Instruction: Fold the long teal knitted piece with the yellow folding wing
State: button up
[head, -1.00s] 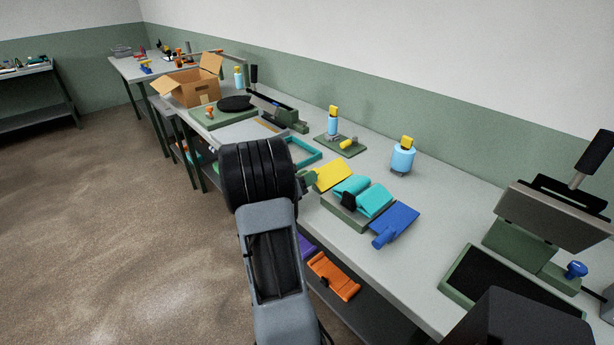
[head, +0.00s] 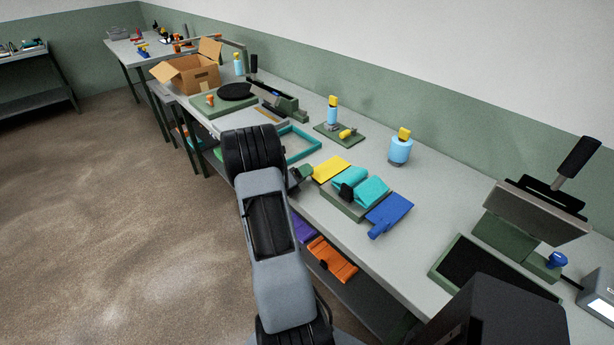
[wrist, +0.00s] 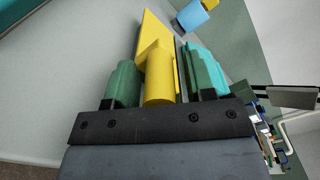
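The yellow folding wing (head: 330,168) lies on the left side of the green folding board (head: 361,209). The teal knitted piece (head: 373,190) lies on the board, with its left part (head: 348,179) raised. The blue wing (head: 388,213) is on the right side. My gripper (head: 302,177) is at the yellow wing's near left edge. In the wrist view, the yellow wing's handle (wrist: 160,75) stands between my gripper's two green fingers (wrist: 165,80), with a gap on the right. Whether the left finger touches it is unclear. Teal fabric (wrist: 205,65) shows behind the right finger.
A blue bottle with a yellow cap (head: 400,150) stands behind the board. A teal frame (head: 298,146) lies to the left. A press (head: 515,225) stands at the right. Orange cloth (head: 331,259) lies on the shelf below. Bench space between board and press is clear.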

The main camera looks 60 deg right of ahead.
jog(key=shift+o, duration=0.2)
jog(key=shift+p+v, duration=0.6)
jog(key=shift+v, duration=2.4)
jog(key=shift+r, duration=0.15)
